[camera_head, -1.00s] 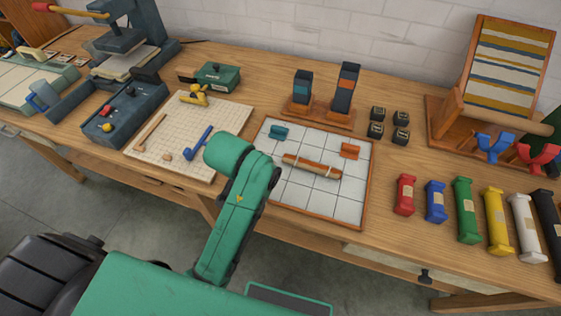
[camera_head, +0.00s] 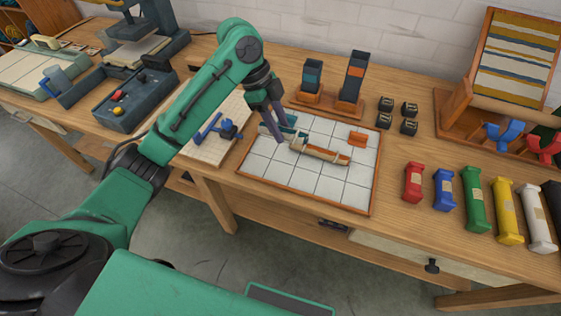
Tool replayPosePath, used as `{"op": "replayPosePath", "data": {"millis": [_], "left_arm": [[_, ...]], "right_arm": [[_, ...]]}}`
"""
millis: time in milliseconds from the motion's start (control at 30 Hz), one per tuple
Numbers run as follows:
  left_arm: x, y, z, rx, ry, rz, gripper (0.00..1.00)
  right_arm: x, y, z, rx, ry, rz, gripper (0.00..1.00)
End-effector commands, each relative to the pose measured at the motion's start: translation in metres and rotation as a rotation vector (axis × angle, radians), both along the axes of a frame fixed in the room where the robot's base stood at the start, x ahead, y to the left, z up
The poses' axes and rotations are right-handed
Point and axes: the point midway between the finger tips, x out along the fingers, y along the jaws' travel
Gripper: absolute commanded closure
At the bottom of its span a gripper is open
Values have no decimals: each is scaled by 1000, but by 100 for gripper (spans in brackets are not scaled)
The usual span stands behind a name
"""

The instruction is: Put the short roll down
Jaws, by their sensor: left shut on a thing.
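My left gripper (camera_head: 276,126) reaches down over the upper left part of the white gridded board (camera_head: 343,185). Its slim dark fingers are shut on the short roll (camera_head: 298,134), a dark teal piece that shows only in part beside the fingers. The fingers hide its middle, and I cannot tell whether it touches the board. A brown roll (camera_head: 326,154) with pale ties lies on the board, just right of the fingertips. My right gripper is not in view.
An orange piece (camera_head: 358,139) lies at the board's right. Upright holders (camera_head: 354,82) stand behind it. Coloured skeins (camera_head: 475,197) line the table on the right. Blue pieces (camera_head: 222,129) lie on the pale mat at left. The board's front is clear.

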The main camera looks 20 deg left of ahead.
Motion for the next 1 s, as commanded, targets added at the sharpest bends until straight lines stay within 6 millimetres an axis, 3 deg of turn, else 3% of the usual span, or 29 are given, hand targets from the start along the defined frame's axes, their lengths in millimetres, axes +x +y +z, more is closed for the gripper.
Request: {"op": "replayPosePath", "data": {"millis": [200,533,867,900,967,1000], "left_arm": [[-1,0,-68,0,3,2,100],[-1,0,-125,-1,2,1,100],[0,0,-134,0,-3,1,100],[0,0,-134,0,-3,1,51],[0,0,-134,0,-3,1,29],[0,0,-134,0,-3,1,29]], "right_arm": [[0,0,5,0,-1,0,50],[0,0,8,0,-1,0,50],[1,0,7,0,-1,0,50],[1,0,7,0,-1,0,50],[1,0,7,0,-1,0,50],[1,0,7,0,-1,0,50]]}}
